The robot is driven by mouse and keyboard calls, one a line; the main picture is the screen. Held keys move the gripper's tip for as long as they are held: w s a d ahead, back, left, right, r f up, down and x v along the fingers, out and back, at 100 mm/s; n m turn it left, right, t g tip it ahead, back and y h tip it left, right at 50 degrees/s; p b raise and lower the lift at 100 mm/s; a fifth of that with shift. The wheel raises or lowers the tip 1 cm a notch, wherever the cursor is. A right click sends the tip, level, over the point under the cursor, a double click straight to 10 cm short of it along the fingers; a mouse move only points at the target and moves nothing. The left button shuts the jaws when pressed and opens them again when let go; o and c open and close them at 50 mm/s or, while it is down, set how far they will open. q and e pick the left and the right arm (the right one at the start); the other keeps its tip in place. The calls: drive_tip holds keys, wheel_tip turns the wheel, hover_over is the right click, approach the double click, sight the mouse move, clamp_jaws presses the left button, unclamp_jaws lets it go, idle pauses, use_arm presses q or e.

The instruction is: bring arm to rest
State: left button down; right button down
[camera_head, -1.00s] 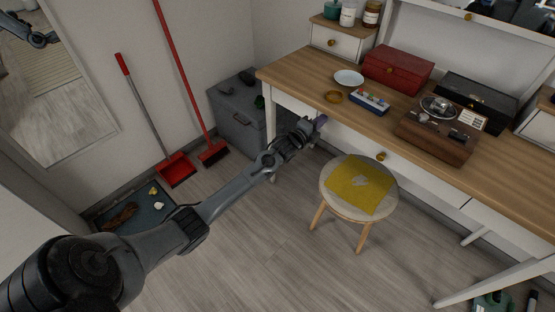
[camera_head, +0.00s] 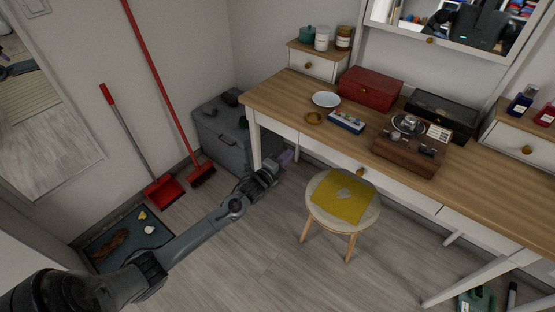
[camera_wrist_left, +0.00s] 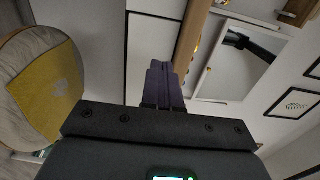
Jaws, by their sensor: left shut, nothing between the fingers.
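My left arm (camera_head: 195,237) reaches in from the lower left of the head view, over the floor. My left gripper (camera_head: 287,158) is shut and empty, in front of the desk's left leg and to the left of the stool. In the left wrist view the two purple-grey fingers (camera_wrist_left: 165,84) are pressed together with nothing between them. My right gripper is not in view.
A round stool (camera_head: 312,207) with a yellow cloth (camera_head: 343,197) stands right of the gripper. The wooden desk (camera_head: 275,97) holds boxes, a plate and a record player. A grey cabinet (camera_head: 219,148) stands behind the gripper. Open floor (camera_head: 240,268) lies in front.

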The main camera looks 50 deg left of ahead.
use_arm(q)
drive_tip(key=s+d+f+g+p, duration=0.1)
drive_tip(key=s+d+f+p, duration=0.1)
drive_tip(key=s+p, duration=0.4)
drive_tip(key=s+d+r+n+g+h+p, duration=0.1)
drive_tip(key=s+d+r+n+g+p, duration=0.3)
drive_tip(key=s+d, duration=0.45)
drive_tip(key=s+d+r+n+g+h+p, duration=0.15)
drive_tip(key=s+d+r+p, duration=0.25)
drive_tip(key=s+d+p, duration=0.45)
drive_tip(key=s+d+r+n+g+b, duration=0.1)
drive_tip(key=s+d+r+n+g, duration=0.25)
drive_tip(key=s, duration=0.25)
drive_tip(key=s+d+r+n+g+b, duration=0.1)
drive_tip(key=s+d+r+n+g, duration=0.25)
drive_tip(key=s, duration=0.25)
wheel_tip(320, 180, up, 37)
drive_tip(key=a+n+p, duration=0.1)
drive_tip(key=p, duration=3.7)
drive_tip(key=shift+s+f+n+g, duration=0.15)
drive_tip(key=shift+s+n+g, duration=0.1)
drive_tip(key=shift+n+g, duration=0.1)
